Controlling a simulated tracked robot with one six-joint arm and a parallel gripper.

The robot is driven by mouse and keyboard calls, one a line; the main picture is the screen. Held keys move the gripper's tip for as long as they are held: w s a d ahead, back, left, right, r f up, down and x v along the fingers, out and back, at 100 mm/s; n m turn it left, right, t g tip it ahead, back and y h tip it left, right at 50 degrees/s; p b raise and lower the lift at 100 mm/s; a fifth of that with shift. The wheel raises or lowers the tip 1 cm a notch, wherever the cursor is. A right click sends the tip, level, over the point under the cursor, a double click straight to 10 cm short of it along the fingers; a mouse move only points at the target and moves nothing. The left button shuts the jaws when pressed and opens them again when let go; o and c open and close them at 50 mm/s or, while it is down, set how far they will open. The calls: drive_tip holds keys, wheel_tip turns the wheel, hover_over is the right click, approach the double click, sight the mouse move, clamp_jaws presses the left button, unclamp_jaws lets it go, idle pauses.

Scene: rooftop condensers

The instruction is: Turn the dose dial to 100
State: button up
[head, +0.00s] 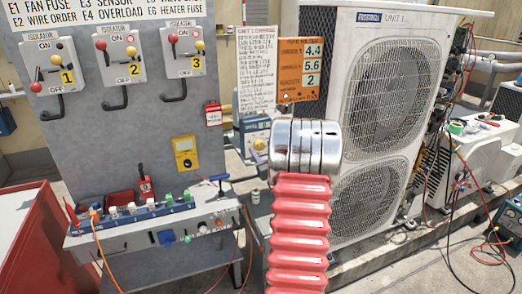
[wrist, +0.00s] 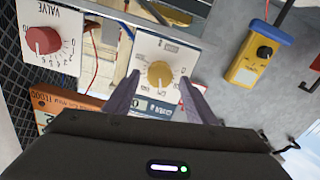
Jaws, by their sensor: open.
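A round yellow dial (wrist: 160,74), apparently the dose dial, sits on a white panel (wrist: 148,45) with printed marks around it. Its label and the setting it points to are too small to read. The panel appears upside down in the wrist view. My gripper (wrist: 158,84) is open, with one dark finger on each side of the dial's lower part; whether they touch it is not clear. In the head view the dial (head: 260,145) shows small, just left of my arm's metal end, and my gripper is hidden there.
A red valve knob (wrist: 43,40) is on a neighbouring white panel in the wrist view. A yellow meter (wrist: 258,58) hangs to the right. In the head view, a large condenser unit (head: 385,110) stands right of my arm and a grey isolator board (head: 120,130) left.

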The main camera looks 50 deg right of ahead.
drive_tip(key=shift+w+d, duration=0.2)
drive_tip(key=shift+w, duration=0.25)
drive_tip(key=c, duration=1)
